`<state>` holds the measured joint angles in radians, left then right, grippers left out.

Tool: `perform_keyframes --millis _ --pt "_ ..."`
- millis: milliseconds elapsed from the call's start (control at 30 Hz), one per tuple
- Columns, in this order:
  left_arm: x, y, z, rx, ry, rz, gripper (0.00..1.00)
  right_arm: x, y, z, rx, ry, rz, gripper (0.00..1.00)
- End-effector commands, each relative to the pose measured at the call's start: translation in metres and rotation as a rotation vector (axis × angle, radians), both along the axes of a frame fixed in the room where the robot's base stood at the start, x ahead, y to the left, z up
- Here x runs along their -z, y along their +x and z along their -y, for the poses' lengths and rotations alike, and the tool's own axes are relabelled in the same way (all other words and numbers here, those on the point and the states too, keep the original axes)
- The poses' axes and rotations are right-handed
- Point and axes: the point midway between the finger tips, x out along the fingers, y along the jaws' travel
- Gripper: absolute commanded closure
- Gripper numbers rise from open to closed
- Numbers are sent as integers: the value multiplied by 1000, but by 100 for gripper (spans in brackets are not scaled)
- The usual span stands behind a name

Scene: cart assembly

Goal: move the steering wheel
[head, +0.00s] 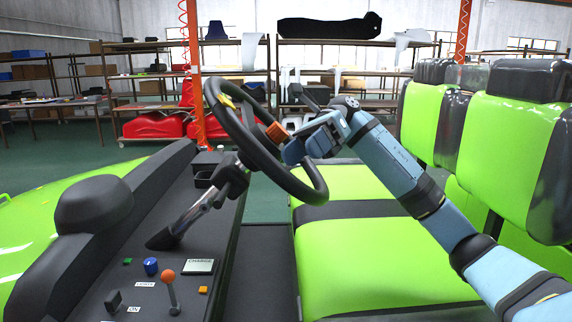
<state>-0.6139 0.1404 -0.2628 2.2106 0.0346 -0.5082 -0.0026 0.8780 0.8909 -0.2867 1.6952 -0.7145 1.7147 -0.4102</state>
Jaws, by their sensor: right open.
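The steering wheel (242,128) is black and stands tilted on its silver and black column (196,210), left of the middle. It carries a yellow mark at its upper left and an orange block (277,132) on the rim nearest my arm. My right gripper (291,148) reaches in from the right, with its jaws open at the wheel's right rim, just beside the orange block. Whether the fingers straddle or touch the rim is hard to tell. My left gripper is out of view.
The black dashboard (110,268) holds an orange-knobbed lever (168,278), a blue knob (151,266) and small buttons below the wheel. Green seats (380,252) fill the right, under my right arm. Shelves (150,100) and red parts (152,126) stand far behind.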

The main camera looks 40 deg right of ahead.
Motion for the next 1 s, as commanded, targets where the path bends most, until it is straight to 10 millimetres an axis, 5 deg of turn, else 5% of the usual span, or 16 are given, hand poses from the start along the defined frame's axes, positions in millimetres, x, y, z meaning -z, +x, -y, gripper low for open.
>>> perform_keyframes --millis 333,1000 --pt "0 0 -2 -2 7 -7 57 -17 16 51 1 1 1 42" --pt "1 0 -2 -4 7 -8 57 -18 17 56 -1 1 1 42"
